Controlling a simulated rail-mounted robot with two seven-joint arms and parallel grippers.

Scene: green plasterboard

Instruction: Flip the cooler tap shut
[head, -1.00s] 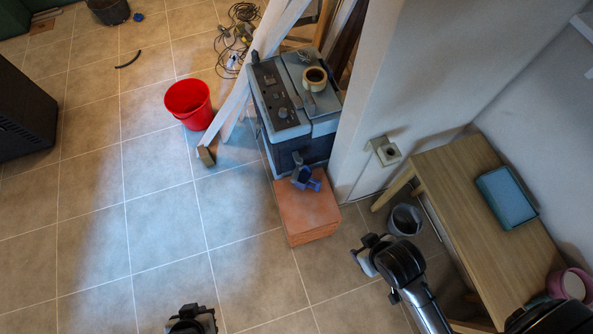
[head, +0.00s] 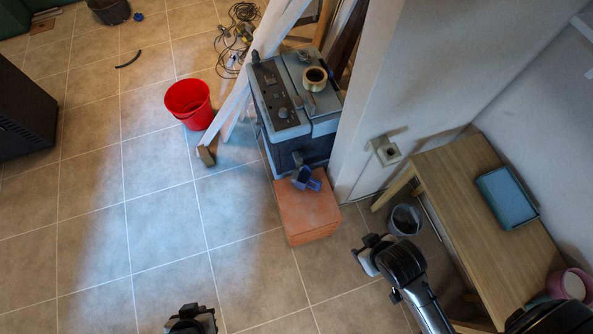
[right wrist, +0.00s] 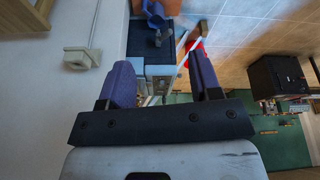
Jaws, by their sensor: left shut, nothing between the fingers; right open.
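The cooler (head: 310,150) is a dark blue-grey box with a lighter grey lid, standing against the wall end. Its small dark tap (head: 297,159) sticks out low on the front, above a blue cup-like thing (head: 306,181). In the right wrist view the tap (right wrist: 158,38) shows near the top, beyond my fingertips; I cannot tell its lever's position. My right gripper (right wrist: 160,72) is open and empty, apart from the tap. In the head view it (head: 368,254) is right of and nearer than the cooler. My left gripper (head: 191,318) is shut and empty at the bottom edge.
An orange block (head: 307,217) lies under the tap. A roll of tape (head: 315,76) sits on the lid. A red bucket (head: 188,103) and white boards (head: 238,100) stand left of the cooler. A wooden table (head: 470,205) and grey bin (head: 404,220) are right.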

